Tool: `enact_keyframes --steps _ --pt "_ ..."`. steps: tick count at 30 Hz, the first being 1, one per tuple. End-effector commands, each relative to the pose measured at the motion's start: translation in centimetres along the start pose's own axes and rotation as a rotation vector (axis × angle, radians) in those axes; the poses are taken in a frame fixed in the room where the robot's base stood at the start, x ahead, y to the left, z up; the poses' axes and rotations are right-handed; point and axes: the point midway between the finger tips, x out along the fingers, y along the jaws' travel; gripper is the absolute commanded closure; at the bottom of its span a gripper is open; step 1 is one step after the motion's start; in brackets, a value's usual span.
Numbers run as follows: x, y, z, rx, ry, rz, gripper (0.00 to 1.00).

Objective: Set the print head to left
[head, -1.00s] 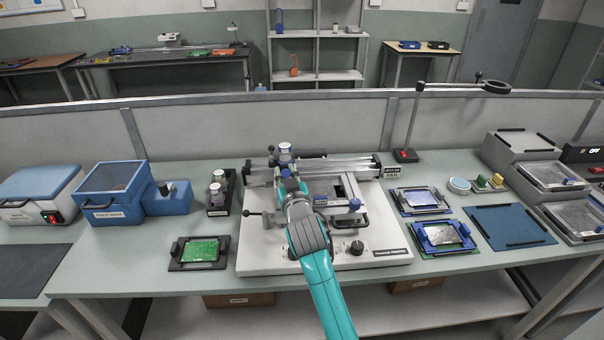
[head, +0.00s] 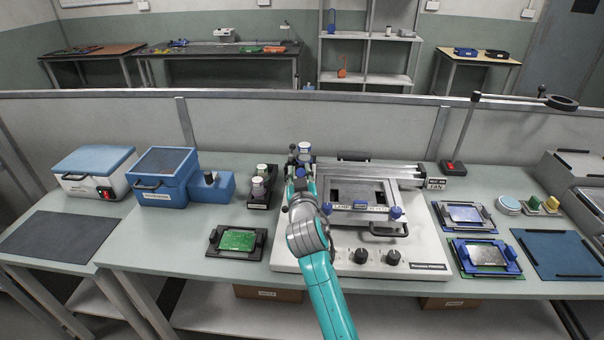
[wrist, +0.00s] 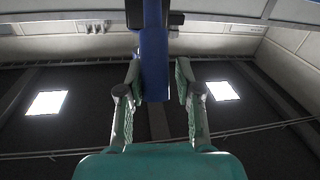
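The print head (head: 304,150), a part with a white-and-blue top, is at the left end of the silver rails (head: 385,173) on the stencil printer (head: 440,235). My gripper (head: 302,182) is at its front, and the arm hides part of the printer's left side. In the wrist view a blue upright handle (wrist: 154,60) stands between the two fingers of my gripper (wrist: 158,85). The left finger is close to or touching it; a narrow gap shows at the right finger. The fingers look open around the handle. The stencil frame (head: 365,192) is uncovered to the right.
A green board on a black holder (head: 238,240) lies left of the printer, with dark-based jars (head: 260,185) behind it. Blue-framed boards (head: 485,255) lie to the right. A lamp arm (head: 462,130) stands behind right. A low partition (head: 300,120) closes the bench's back.

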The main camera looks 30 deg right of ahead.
Motion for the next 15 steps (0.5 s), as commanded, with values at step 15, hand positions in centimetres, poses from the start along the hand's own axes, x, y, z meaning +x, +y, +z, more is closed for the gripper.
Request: enact_keyframes --steps 15 --pt "-1.1 0.0 0.1 -0.001 -0.001 0.000 0.48"
